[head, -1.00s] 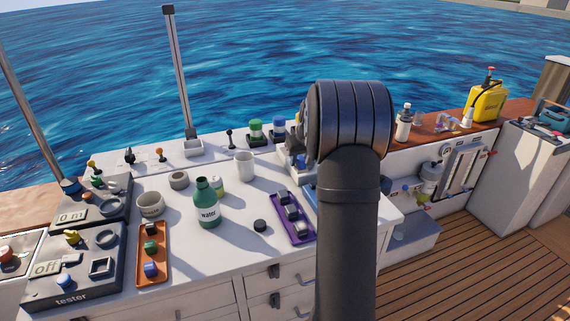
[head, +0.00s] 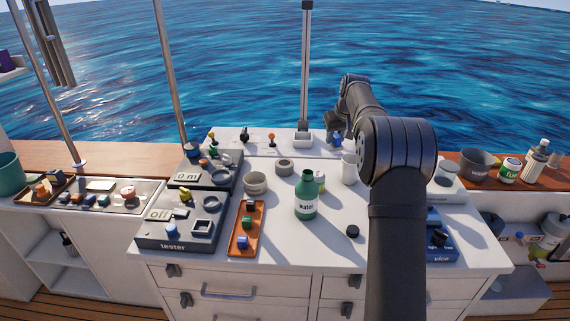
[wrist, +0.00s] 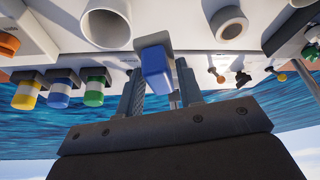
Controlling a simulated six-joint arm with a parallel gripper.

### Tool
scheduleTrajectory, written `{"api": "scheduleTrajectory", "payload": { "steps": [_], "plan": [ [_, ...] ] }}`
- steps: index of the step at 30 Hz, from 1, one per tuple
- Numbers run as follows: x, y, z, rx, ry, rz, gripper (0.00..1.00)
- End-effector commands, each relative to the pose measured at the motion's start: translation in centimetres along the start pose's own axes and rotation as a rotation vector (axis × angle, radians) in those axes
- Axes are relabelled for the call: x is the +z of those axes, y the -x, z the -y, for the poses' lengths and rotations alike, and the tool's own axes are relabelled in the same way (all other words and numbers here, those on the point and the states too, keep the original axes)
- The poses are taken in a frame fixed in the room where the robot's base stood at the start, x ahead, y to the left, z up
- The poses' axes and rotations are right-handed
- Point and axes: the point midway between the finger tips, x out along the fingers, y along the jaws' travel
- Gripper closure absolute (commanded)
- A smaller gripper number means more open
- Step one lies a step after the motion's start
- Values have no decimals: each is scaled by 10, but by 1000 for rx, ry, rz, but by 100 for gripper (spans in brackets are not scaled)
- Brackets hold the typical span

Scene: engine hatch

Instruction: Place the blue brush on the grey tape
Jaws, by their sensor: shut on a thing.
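The blue brush (wrist: 157,70) is between the fingers of my gripper (wrist: 160,92) in the wrist view, and the gripper is shut on it. In the head view my gripper (head: 337,128) is small and partly hidden by my arm, above the back of the white counter. A bit of blue shows just below it. The grey tape (head: 284,167) is a ring lying flat on the counter, left of and nearer than the gripper. It also shows in the wrist view (wrist: 229,24), apart from the brush.
A white cup (head: 349,169) stands right of the tape. A green water bottle (head: 306,196) and a grey bowl (head: 255,182) stand nearer. Toggle levers (head: 272,139) rise along the back. An orange tray (head: 246,229) and a tester box (head: 181,222) are left.

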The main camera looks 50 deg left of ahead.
Motion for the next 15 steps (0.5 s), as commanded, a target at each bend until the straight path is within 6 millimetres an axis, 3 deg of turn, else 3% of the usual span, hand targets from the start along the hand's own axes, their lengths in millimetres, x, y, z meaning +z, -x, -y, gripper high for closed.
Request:
{"api": "scheduleTrajectory", "payload": {
  "steps": [3, 10, 15],
  "plan": [
    [-21, -5, 34, -15, 41, 0, 90],
    [-37, -13, 64, -26, 68, 2, 90],
    [-48, -41, 91, -28, 70, 2, 90]
  ]
}}
